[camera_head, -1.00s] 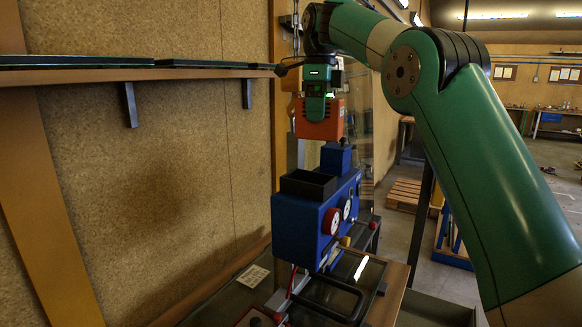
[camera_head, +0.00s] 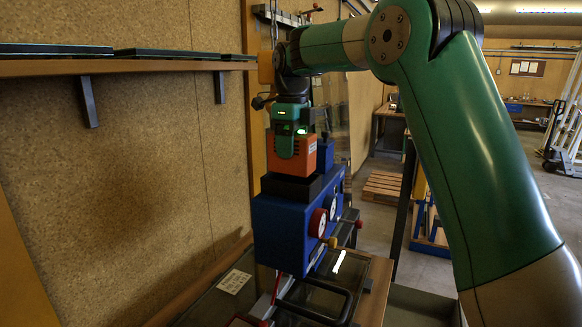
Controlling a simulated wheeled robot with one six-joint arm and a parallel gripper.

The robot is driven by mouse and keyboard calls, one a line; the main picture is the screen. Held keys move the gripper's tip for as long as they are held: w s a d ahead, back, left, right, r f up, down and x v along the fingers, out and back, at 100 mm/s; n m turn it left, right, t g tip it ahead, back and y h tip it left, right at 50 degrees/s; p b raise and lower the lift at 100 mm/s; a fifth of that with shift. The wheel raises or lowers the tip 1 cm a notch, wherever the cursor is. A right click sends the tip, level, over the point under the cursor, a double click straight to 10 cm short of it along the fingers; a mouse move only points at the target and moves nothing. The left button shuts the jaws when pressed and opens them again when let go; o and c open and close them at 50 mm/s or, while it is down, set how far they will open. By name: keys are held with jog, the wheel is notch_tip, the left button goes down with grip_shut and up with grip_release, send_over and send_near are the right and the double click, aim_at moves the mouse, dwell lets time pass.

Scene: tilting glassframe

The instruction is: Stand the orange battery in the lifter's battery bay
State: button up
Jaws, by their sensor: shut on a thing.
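The lifter (camera_head: 280,228) is a blue box with red and white round dials on its side, standing on a glass pane. Its battery bay (camera_head: 291,187) is a black square collar on top, at the near end. My gripper (camera_head: 287,142) is green and black, points down, and is shut on the orange battery (camera_head: 309,158). The battery is upright and directly over the bay in this view. Its lower end meets the collar's rim in the picture; I cannot tell whether it is inside or just above. The gripper hides part of the battery.
A blue block (camera_head: 325,153) rises from the lifter's top just right of the battery. A shelf (camera_head: 130,66) with dark flat panels runs along the corkboard wall at upper left. A black handle (camera_head: 318,300) lies in front below. A pallet (camera_head: 384,186) is on the floor behind.

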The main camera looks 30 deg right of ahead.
aim_at(292, 166)
jog(key=shift+f+p, duration=0.4)
jog(key=shift+f, duration=2.05)
jog(key=shift+f, duration=0.15)
jog(key=o, duration=1.3)
jog(key=shift+o, duration=0.2)
notch_tip(292, 166, up, 12)
jog(key=shift+r, duration=0.1)
